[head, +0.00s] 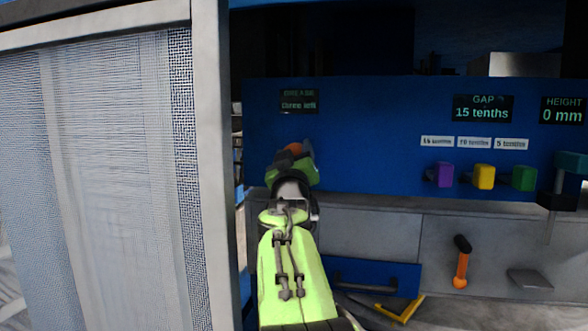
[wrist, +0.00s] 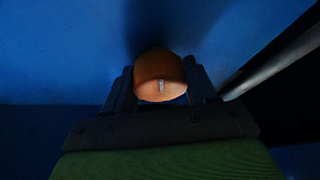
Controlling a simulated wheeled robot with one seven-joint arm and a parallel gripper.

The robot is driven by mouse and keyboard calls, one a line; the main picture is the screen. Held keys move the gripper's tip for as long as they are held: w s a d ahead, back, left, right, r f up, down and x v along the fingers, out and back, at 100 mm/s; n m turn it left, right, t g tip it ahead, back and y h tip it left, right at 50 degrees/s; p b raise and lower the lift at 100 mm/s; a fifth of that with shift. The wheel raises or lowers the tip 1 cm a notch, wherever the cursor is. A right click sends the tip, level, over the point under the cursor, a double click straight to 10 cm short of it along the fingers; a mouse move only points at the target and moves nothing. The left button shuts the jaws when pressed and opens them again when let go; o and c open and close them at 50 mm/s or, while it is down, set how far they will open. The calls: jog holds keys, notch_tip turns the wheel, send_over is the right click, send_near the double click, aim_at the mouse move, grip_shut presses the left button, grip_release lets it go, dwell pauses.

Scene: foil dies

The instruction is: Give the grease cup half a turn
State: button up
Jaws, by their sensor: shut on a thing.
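The grease cup is a round orange knob (head: 293,148) on the blue panel, below a small dark display. It is largely hidden behind my arm in the head view. In the wrist view the orange cup (wrist: 160,78) sits between both fingers, with a short pale mark on its face pointing nearly straight up and down. My gripper (wrist: 162,90) is shut on it, one finger on each side. My gripper also shows at the panel in the head view (head: 296,154).
A mesh guard door (head: 110,160) with a grey frame stands close on the left. Purple (head: 443,174), yellow (head: 484,176) and green (head: 523,178) blocks line the panel at right. Below are an orange lever (head: 461,265) and a yellow bracket (head: 400,309).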

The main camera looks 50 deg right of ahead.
jog(key=m+g+h+b, duration=0.1)
jog(key=m, duration=0.1)
jog(key=shift+f+m, duration=0.2)
jog(key=shift+m, duration=0.2)
jog(key=shift+r+m, duration=0.2)
jog(key=shift+m, duration=0.3)
jog(key=o, duration=1)
jog(key=b+v, duration=0.6)
jog(key=v, duration=0.9)
jog(key=shift+a+f, duration=0.25)
jog(key=shift+a, duration=0.15)
